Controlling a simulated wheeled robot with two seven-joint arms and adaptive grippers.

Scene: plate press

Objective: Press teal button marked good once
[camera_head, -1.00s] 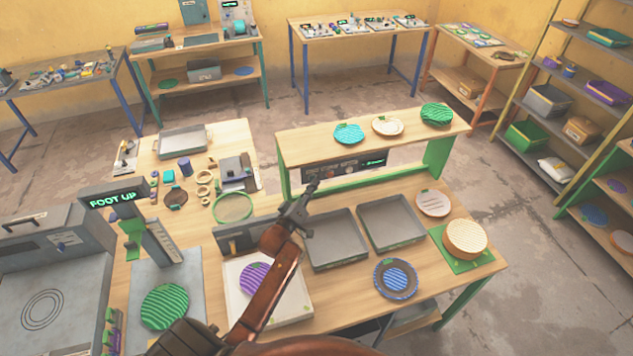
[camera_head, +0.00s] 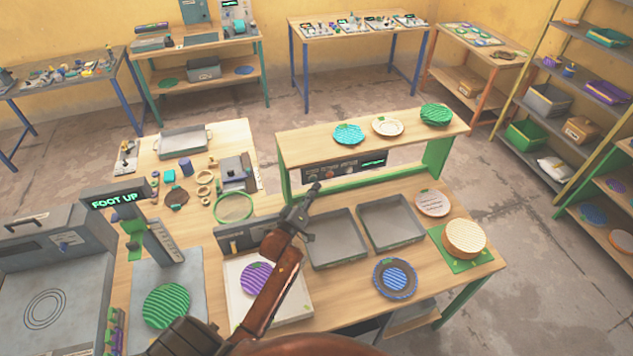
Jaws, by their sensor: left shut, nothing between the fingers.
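A dark control panel (camera_head: 344,168) with several small round knobs or buttons and a lit green display (camera_head: 373,162) is set under the raised shelf. The button labels are too small to read, and I cannot tell which one is teal. My left gripper (camera_head: 313,190) is shut and empty, pointing up at the panel's left end. It covers part of the panel's lower left edge; I cannot tell whether it touches. My right gripper does not show.
The raised shelf (camera_head: 300,149) above the panel carries several plates. Two grey trays (camera_head: 388,222) lie right of my left arm. A purple plate (camera_head: 256,279) sits behind the arm. A "FOOT UP" display (camera_head: 115,199) stands at left.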

